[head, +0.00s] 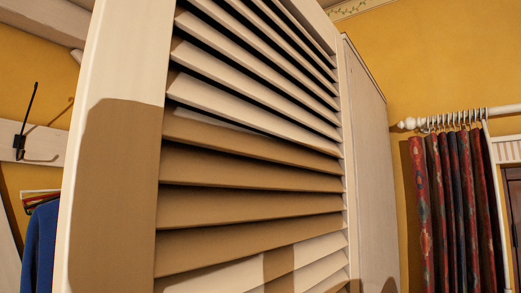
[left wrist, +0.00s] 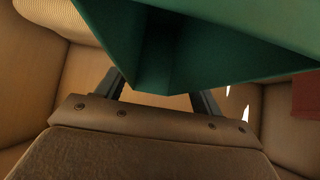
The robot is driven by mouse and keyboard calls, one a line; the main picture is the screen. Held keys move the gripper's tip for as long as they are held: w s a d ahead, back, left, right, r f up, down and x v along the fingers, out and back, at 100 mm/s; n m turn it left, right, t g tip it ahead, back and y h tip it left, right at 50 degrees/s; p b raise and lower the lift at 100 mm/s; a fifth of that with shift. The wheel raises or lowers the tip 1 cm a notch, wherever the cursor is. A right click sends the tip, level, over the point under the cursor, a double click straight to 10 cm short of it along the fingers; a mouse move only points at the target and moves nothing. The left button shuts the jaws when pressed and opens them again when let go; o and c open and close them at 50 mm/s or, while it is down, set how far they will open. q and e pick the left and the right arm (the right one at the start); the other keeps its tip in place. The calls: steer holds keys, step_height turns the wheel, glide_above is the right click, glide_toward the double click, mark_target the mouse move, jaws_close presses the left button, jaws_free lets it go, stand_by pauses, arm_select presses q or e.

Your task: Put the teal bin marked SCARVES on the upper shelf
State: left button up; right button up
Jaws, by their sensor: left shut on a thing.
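The teal bin (left wrist: 215,42) fills the top of the left wrist view. My left gripper (left wrist: 162,86) is shut on it, with one dark finger at each side of the bin's lower part. No SCARVES marking shows on the visible faces. In the head view a white louvred wardrobe door (head: 250,205) takes up the middle and hides what is behind it. The bin, the upper shelf and both grippers are out of sight in the head view. My right gripper is in neither view.
Tan panels (left wrist: 88,75) surround the bin in the left wrist view, with a pale ribbed surface (left wrist: 50,12) at upper left and a reddish patch (left wrist: 306,95) at right. In the head view, a blue garment (head: 40,250) hangs at left and a patterned curtain (head: 455,200) at right.

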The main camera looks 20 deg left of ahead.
arm_select(q)
steer(key=shift+a+f, duration=0.1)
steer(key=shift+f, duration=0.35)
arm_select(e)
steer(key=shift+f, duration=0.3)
arm_select(q)
steer(key=o, duration=1.5)
steer(key=shift+r, duration=0.1)
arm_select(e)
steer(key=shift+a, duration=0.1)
arm_select(q)
steer(key=s+a+r+b, duration=0.2)
steer(key=s+a+b, duration=0.2)
steer(key=s+b, duration=0.6)
steer(key=shift+s, duration=1.05)
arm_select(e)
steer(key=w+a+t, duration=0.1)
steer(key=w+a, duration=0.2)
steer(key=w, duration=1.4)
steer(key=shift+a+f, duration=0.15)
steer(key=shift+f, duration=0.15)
